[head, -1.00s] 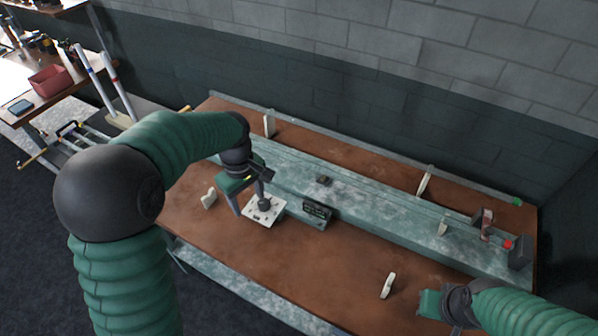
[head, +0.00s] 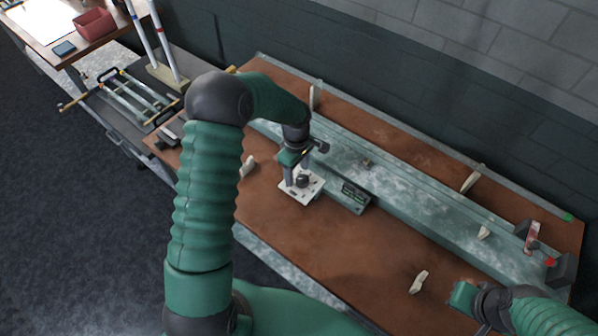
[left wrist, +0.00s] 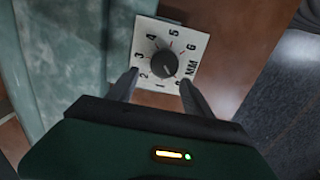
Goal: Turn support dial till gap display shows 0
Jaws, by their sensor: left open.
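The support dial is a dark round knob (left wrist: 163,65) on a white plate with numbers and the letters MM in the left wrist view. In the head view the white plate (head: 311,190) lies on the brown bench in front of the long rail. My left gripper (left wrist: 160,79) is open, with its fingertips on either side of the knob's near side. It also shows above the plate in the head view (head: 299,178). The gap display (head: 355,194) is a dark box right of the plate; its reading is too small to tell. My right gripper (head: 463,297) is at the lower right, its jaws unclear.
The long greenish-grey rail (head: 410,208) runs along the brown bench (head: 330,236). Pale upright pieces stand around it, one (head: 418,282) near the right arm and one (head: 248,166) left of the dial. A red button (head: 550,262) is at the far right. The bench's middle front is clear.

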